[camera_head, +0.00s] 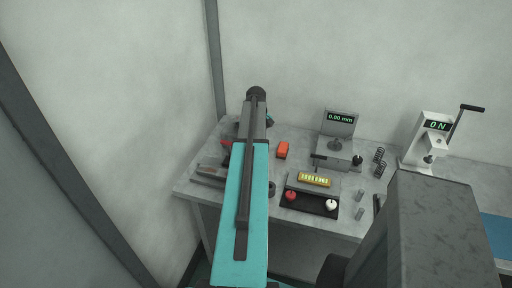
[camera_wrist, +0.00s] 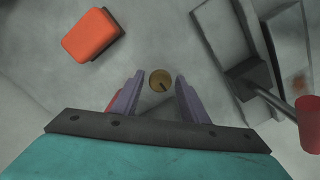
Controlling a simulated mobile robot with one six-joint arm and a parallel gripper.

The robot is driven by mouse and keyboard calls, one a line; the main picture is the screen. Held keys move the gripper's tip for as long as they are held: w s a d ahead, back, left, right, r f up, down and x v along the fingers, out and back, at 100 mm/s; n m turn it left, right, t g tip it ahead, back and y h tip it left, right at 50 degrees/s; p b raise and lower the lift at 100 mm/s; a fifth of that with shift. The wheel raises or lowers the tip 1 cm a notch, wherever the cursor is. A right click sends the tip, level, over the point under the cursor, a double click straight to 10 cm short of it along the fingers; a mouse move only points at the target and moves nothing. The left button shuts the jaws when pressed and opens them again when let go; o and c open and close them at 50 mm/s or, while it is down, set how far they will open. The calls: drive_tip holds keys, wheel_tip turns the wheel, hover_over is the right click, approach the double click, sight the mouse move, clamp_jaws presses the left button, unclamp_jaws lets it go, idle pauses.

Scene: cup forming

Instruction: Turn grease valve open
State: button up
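My gripper (camera_wrist: 159,78) is open in the wrist view, with its two purple fingers apart. A small round brass-coloured piece with a dark mark (camera_wrist: 160,80) shows in the gap between the fingertips; whether they touch it cannot be told. I cannot tell for sure which part is the grease valve. A dark bar with a red end (camera_wrist: 308,112) extends from a grey block at the right edge of the wrist view. In the head view my own teal arm hides the gripper and what lies under it.
An orange block (camera_wrist: 92,35) lies left of the fingers and also shows in the head view (camera_head: 282,150).

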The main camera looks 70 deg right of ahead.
drive_tip(key=shift+o, duration=0.3)
wheel_tip(320, 180, up, 14)
drive_tip(key=b, duration=0.2)
drive_tip(key=shift+b, duration=0.4)
idle(0.5)
drive_tip(key=shift+f, duration=0.1)
idle(0.3)
